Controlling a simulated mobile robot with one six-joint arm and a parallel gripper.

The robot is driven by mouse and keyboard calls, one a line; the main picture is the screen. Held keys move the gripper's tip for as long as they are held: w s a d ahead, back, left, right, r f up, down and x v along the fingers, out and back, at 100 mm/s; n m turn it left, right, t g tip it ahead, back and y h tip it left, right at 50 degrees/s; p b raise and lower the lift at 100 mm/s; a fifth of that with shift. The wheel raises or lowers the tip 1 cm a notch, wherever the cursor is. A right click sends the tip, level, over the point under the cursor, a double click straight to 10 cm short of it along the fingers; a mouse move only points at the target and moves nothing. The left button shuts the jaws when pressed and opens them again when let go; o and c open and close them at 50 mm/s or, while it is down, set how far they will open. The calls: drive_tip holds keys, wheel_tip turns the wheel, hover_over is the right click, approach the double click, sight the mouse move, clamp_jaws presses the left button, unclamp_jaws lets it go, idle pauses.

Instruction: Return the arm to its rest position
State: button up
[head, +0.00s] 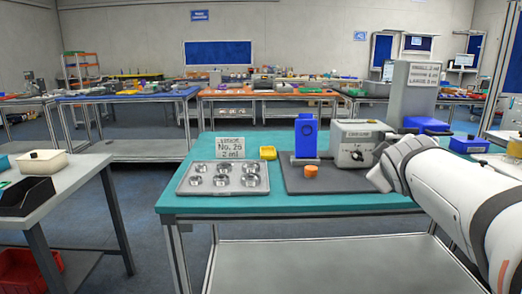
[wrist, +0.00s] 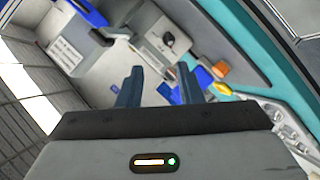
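My arm enters the head view from the right and reaches over the right side of the teal table (head: 225,203). My gripper's fingers are not clearly visible there. In the wrist view my gripper (wrist: 159,86) shows two blue fingers spread apart with nothing held between them. It is clear of the table's objects as far as I can tell. A grey box device with a dial (head: 353,144) stands beside the arm, and also shows in the wrist view (wrist: 168,40). A blue block (head: 306,137) stands upright to its left.
A tray of round metal dishes (head: 222,178) lies at the table's left, with a label sign (head: 230,148) behind it. An orange cylinder (head: 311,171) sits on a dark mat (head: 325,184). A tall grey labelled unit (head: 408,92) stands behind. Floor shows between this table and the left one.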

drive_tip(key=s+a+f+m+g+y+p, duration=0.2)
drive_tip(key=s+a+g+p, duration=0.3)
drive_tip(key=s+p, duration=0.4)
drive_tip(key=s+a+f+m+g+y+p, duration=0.2)
drive_tip(key=s+a+m+g+p, duration=0.2)
drive_tip(key=s+a+p, duration=0.3)
drive_tip(key=s+g+p, duration=0.1)
drive_tip(key=s+p, duration=0.2)
drive_tip(key=s, duration=0.1)
drive_tip(key=shift+s+m, duration=0.15)
drive_tip(key=shift+m, duration=0.25)
